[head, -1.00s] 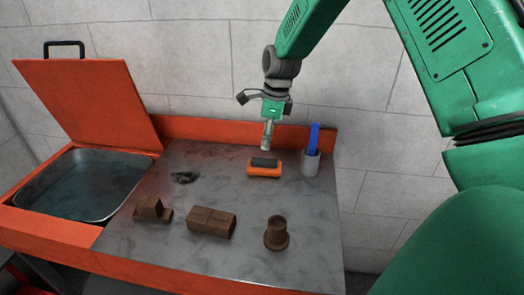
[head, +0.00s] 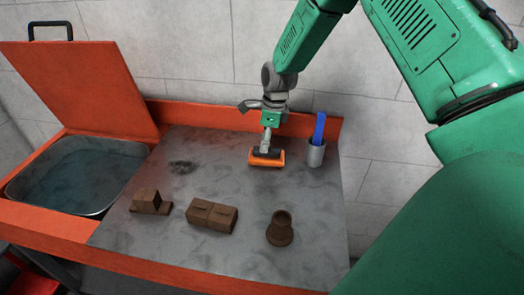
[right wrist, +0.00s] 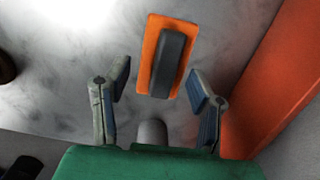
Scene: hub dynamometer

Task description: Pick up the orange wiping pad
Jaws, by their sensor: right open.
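The orange wiping pad (head: 265,160) lies on the grey worktop near its back edge, with a dark grip bar along its top. It also shows in the right wrist view (right wrist: 151,54), upper middle. My right gripper (head: 266,149) is above the pad in the head view and hides part of the bar. In the right wrist view the right gripper (right wrist: 160,88) is open, its fingers apart on either side of the pad's near end, with nothing between them clearly held. My left gripper is not in view.
A grey cup (head: 316,154) with a blue-handled tool stands right of the pad. Brown parts (head: 212,215) lie along the front of the worktop (head: 180,240). A sink basin (head: 75,175) with a raised orange lid (head: 80,90) is at left. An orange rim (head: 200,117) runs behind.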

